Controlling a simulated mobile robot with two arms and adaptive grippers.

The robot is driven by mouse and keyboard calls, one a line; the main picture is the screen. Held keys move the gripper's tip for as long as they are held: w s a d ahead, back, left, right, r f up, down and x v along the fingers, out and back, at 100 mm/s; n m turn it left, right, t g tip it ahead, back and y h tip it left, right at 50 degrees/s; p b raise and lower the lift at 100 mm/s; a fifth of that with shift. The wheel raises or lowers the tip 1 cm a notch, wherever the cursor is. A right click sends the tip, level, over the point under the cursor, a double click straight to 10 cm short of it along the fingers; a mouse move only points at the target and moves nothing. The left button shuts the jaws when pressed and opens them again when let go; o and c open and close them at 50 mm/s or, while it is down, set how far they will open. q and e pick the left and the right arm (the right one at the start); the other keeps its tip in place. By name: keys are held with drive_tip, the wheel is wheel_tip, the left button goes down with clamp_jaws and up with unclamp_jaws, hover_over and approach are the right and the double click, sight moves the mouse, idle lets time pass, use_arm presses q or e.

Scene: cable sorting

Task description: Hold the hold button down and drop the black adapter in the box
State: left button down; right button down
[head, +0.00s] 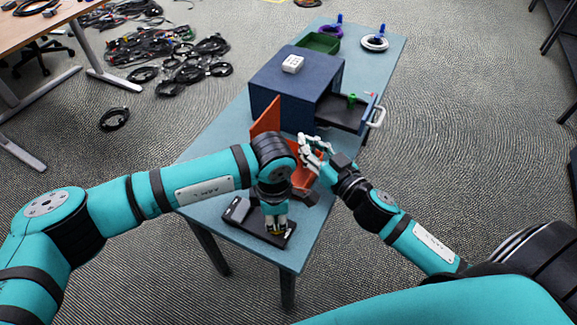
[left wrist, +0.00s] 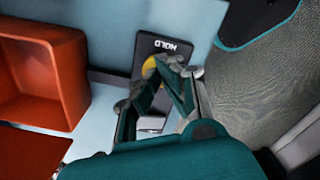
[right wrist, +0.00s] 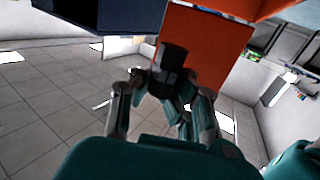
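The black base (head: 258,224) lies at the table's near end; its HOLD label shows in the left wrist view (left wrist: 165,45). My left gripper (head: 277,226) points down onto the yellow hold button (left wrist: 150,66), its fingertips close together and touching or just above it; whether the button is pressed cannot be told. The orange box (head: 303,186) stands behind the base, partly hidden by my arms, and shows open-topped in the left wrist view (left wrist: 40,75). My right gripper (right wrist: 160,88) has the black adapter (right wrist: 172,68) between its fingers, near the box in the head view.
A green tray (head: 318,42) and cable coils sit at the table's far end. Cables litter the floor.

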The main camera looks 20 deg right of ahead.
drive_tip(key=w+a+r+n+g+y, duration=0.1)
drive_tip(key=w+a+n+g+y, duration=0.3)
drive_tip(key=y, duration=0.3)
drive_tip(key=shift+w+d+f+n+y, duration=0.15)
drive_tip(key=shift+d+f+n, duration=0.25)
drive_tip(key=shift+f, duration=0.55)
drive_tip(key=shift+s+d+f+n+y, duration=0.1)
drive_tip(key=shift+d+f+n+y, duration=0.25)
drive_tip(key=shift+f, duration=0.55)
drive_tip(key=shift+w+d+f+n+y, duration=0.1)
drive_tip(key=shift+d+f+n, duration=0.35)
drive_tip(key=shift+f, duration=0.5)
drive_tip(key=c, duration=1.4)
unclamp_jaws()
